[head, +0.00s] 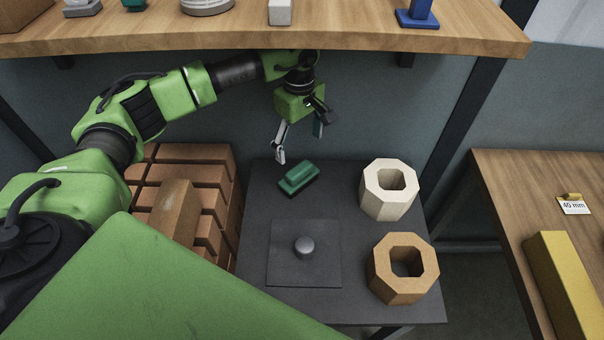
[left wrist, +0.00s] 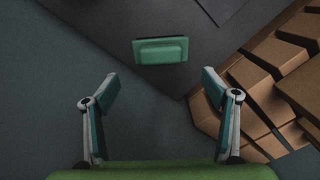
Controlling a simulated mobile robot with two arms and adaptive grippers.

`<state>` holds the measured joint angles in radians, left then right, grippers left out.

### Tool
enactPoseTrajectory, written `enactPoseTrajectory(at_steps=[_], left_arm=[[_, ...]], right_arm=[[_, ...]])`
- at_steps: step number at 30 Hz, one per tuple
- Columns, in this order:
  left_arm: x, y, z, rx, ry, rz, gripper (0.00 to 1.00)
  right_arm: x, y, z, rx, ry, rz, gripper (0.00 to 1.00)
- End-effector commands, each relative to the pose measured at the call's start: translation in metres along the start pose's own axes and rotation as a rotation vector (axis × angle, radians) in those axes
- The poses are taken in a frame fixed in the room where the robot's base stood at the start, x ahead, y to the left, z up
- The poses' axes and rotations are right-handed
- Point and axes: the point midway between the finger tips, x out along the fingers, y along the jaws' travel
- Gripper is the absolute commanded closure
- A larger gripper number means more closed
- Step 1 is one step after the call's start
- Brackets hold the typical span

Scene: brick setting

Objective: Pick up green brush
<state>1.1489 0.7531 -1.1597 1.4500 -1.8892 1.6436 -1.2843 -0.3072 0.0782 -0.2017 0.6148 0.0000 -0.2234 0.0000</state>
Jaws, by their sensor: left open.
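The green brush (head: 298,177) lies on the dark grey table (head: 262,215), near its back edge. It has a green top and a dark underside. My left gripper (head: 300,142) is open and empty, above and behind the brush, apart from it. In the left wrist view the brush (left wrist: 160,50) lies ahead of the open fingers (left wrist: 155,90), centred between them and beyond their tips. My right gripper does not show in either view.
A white octagonal block (head: 372,201) and a tan one (head: 387,287) stand on the table's right side. A grey plate with a knob (head: 304,247) lies in front of the brush. Stacked bricks (head: 205,165) are at left. A wooden shelf (head: 340,38) overhangs the arm.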

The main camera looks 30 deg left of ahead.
Motion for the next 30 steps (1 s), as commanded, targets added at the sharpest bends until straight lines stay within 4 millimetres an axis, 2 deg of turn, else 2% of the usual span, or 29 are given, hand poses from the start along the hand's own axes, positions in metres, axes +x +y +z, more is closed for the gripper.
enactPoseTrajectory(at_steps=[1,6,14,21,24,30], left_arm=[[0.014,0.0,0.001,0.0,-0.002,-0.002,0.22],[0.046,0.0,0.001,0.001,-0.002,-0.002,0.22],[0.065,0.0,0.001,-0.001,-0.003,0.0,0.22],[0.102,-0.001,-0.001,-0.001,-0.003,-0.001,0.22],[0.109,-0.001,-0.001,-0.002,-0.003,0.0,0.22],[0.107,0.0,-0.001,-0.001,-0.003,0.001,0.22]], right_arm=[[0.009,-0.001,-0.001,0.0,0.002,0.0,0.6],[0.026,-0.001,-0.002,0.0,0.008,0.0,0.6],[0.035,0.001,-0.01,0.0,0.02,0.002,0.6],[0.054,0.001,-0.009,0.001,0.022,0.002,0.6],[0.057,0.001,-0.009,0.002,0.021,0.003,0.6],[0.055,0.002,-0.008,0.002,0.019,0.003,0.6]])
